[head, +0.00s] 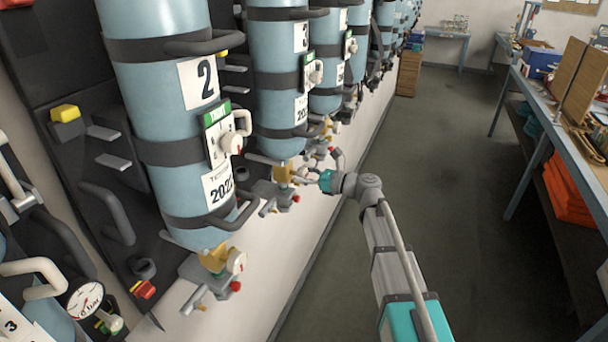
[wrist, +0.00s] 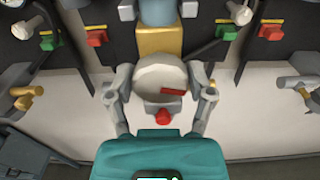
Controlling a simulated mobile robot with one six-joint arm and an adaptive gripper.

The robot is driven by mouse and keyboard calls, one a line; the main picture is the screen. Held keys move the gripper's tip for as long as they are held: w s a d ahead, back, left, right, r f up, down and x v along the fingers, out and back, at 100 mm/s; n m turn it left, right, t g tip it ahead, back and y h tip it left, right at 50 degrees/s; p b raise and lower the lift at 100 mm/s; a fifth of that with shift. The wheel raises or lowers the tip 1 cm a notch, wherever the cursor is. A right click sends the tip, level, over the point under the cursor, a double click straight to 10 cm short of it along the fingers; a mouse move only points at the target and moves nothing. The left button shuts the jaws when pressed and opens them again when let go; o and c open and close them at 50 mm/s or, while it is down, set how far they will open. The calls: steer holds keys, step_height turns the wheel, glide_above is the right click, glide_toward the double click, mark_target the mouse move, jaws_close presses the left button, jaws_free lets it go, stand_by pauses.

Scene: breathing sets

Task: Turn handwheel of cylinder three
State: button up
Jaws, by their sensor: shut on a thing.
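Cylinder three (head: 277,135) is a light blue upright bottle in the wall row, marked with a 3. Its brass valve (head: 282,172) sits at its lower end and also shows in the wrist view (wrist: 160,40). The round pale handwheel (wrist: 155,74) with a red mark is in front of the brass block. My gripper (wrist: 160,84) has one finger on each side of the handwheel and is shut on it. In the head view my gripper (head: 308,177) reaches the valve from the right and hides much of the handwheel.
Cylinder two (head: 155,100) stands nearer, with its own brass valve (head: 214,260) and wheel. A red knob (wrist: 162,117) shows just below the handwheel. Neighbouring fittings lie on both sides in the wrist view. A workbench (head: 550,125) stands at the right; the aisle floor between is clear.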

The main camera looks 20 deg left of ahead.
steer(key=n, duration=0.7)
steer(key=shift+s, duration=0.15)
steer(key=n, duration=0.6)
steer(key=shift+s+f+n, duration=0.1)
steer(key=shift+f+n, duration=0.1)
steer(key=shift+n, duration=0.1)
steer(key=n, duration=0.6)
steer(key=shift+f+b, duration=0.15)
steer(key=shift+b, duration=0.25)
steer(key=n, duration=0.6)
steer(key=shift+f+n, duration=0.1)
steer(key=shift+n, duration=0.2)
steer(key=n, duration=0.6)
steer(key=shift+f, duration=0.1)
steer(key=n, duration=0.6)
steer(key=shift+w+n, duration=0.3)
steer(key=shift+n, duration=0.1)
steer(key=n, duration=0.6)
steer(key=shift+w, duration=0.15)
steer(key=n, duration=0.7)
steer(key=shift+r, duration=0.25)
